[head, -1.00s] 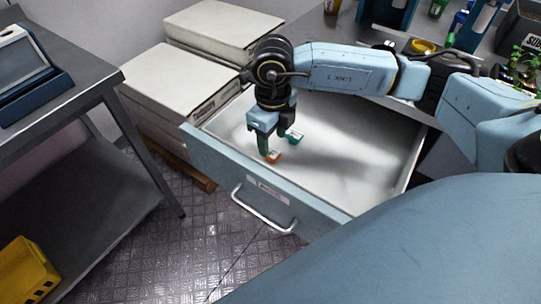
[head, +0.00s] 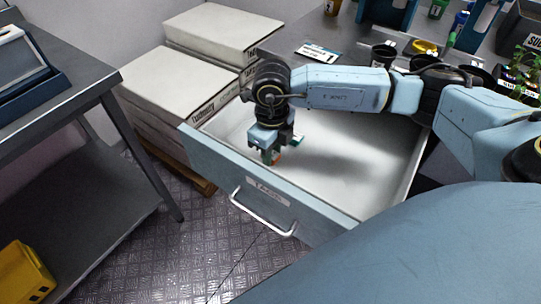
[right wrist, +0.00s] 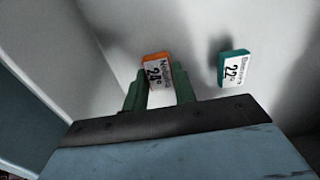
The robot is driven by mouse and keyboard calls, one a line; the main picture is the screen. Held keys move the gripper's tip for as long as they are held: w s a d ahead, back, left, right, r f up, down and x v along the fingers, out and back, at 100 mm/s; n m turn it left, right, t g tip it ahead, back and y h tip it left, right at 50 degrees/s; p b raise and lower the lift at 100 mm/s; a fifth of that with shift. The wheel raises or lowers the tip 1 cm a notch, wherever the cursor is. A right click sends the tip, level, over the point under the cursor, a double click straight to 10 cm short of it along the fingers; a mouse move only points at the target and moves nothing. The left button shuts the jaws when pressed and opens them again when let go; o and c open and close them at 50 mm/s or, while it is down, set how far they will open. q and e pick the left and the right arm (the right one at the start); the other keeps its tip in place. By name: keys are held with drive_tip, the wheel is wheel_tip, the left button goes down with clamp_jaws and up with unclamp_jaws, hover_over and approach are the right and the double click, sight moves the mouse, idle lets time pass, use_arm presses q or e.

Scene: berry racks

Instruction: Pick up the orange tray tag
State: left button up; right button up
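The orange tray tag (right wrist: 156,58) has a white label reading 24. In the right wrist view it sits between the two green fingers of my right gripper (right wrist: 159,82), which close against its sides. In the head view my right gripper (head: 272,156) points down into the open drawer (head: 350,165), and a bit of the orange tag (head: 277,157) shows at its fingertips. I cannot tell whether the tag is clear of the drawer floor. A teal tag (right wrist: 235,67) labelled 22 lies to its right in the drawer. My left gripper is out of view.
The drawer's front wall (head: 255,183) with its handle (head: 262,214) is close to the gripper. White boxes (head: 175,90) are stacked left of the drawer. A dark table (head: 75,115) stands at left. The drawer's right side is clear.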

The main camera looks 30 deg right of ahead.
drive_tip(key=c, duration=0.3)
